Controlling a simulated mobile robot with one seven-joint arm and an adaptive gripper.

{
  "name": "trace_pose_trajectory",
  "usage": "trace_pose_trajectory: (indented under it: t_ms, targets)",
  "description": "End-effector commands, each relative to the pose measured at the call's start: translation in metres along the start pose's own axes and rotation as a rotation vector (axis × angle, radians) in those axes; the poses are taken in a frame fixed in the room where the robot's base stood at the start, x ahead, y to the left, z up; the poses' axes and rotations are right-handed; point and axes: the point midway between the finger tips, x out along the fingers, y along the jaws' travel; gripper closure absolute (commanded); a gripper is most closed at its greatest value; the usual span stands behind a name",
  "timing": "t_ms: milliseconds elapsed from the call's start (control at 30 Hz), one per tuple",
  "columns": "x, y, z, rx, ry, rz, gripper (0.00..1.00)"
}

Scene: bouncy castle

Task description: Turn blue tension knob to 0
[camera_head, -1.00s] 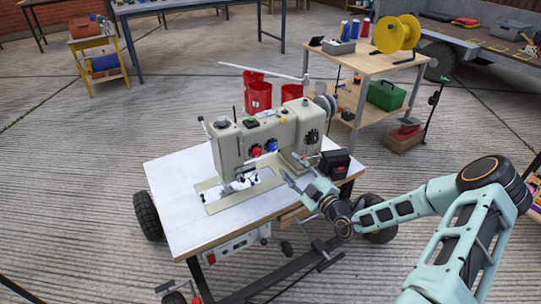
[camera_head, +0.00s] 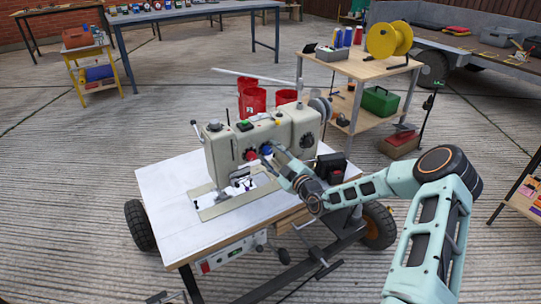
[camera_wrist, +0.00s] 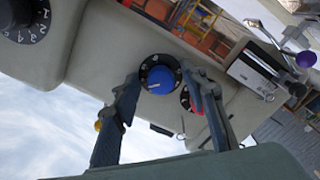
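The blue tension knob (camera_wrist: 160,80) sits on a black numbered dial on the face of the beige sewing machine (camera_head: 225,145). In the wrist view it lies between and beyond the two fingertips of my gripper (camera_wrist: 160,82), which are spread apart and hold nothing. A red knob (camera_wrist: 190,99) is beside it, partly behind the right finger. In the head view the blue knob (camera_head: 266,149) shows just left of my gripper (camera_head: 272,156), with the red knob (camera_head: 251,155) further left. I cannot read the blue knob's setting or tell whether the fingers touch it.
The machine stands on a white-topped wheeled table (camera_head: 160,190). A larger numbered black dial (camera_wrist: 25,22) is at upper left in the wrist view. Red buckets (camera_head: 252,100) and a wooden shelf table (camera_head: 345,65) stand behind. Open concrete lies to the left.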

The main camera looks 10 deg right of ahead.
Motion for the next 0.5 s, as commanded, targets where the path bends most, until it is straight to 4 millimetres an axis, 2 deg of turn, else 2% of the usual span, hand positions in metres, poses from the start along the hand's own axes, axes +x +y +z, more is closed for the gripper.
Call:
trace_pose_trajectory:
  t_ms: [100,433,500]
  targets:
    - [-0.0002,0.0001,-0.0002,0.0,0.0,0.0,0.61]
    - [-0.0004,0.0,-0.0001,-0.001,0.0,0.0,0.98]
    - [-0.0005,0.0,-0.0001,-0.001,0.0,0.0,1.0]
